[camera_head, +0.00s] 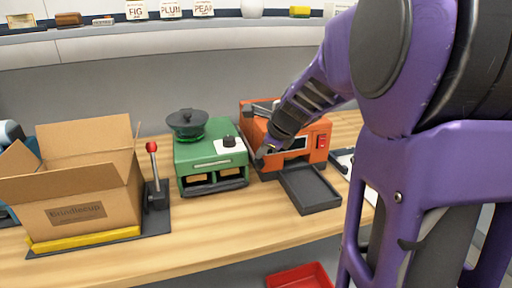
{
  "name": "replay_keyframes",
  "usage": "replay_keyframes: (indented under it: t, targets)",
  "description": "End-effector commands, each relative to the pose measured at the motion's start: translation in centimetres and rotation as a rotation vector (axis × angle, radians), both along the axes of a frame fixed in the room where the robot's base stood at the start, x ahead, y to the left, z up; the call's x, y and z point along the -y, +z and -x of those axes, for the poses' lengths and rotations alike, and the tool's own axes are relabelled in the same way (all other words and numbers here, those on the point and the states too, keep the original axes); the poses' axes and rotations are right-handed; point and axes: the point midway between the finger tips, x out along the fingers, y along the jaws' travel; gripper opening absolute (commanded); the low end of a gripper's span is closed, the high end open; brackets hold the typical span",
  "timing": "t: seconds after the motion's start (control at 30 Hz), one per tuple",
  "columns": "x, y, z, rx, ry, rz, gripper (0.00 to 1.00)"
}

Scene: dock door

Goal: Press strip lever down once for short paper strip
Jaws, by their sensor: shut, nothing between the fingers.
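An orange machine (318,154) with a dark window, a red switch and a dark tray (309,188) in front stands on the wooden bench. My gripper (262,154) is shut and empty at the machine's left front side, small and partly merged with its dark parts. I cannot tell whether it touches the machine. A dark bar shows at the machine's top left, partly behind my arm. A lever with a red ball knob (152,147) stands upright on a dark base beside the cardboard box. I cannot tell which is the strip lever. No paper strip is clearly visible.
A green machine (208,164) with a dark round bowl on top stands left of the orange one. An open cardboard box (89,210) is at the left. A red bin (300,276) sits below the bench. Bare bench lies in front of the green machine.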

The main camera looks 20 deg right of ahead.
Motion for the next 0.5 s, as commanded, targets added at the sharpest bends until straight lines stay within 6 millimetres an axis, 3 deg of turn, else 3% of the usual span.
replay_keyframes:
  t: [0.5]
  targets:
    - [0.02,-0.74,0.16,-0.002,0.000,0.000,0.00]
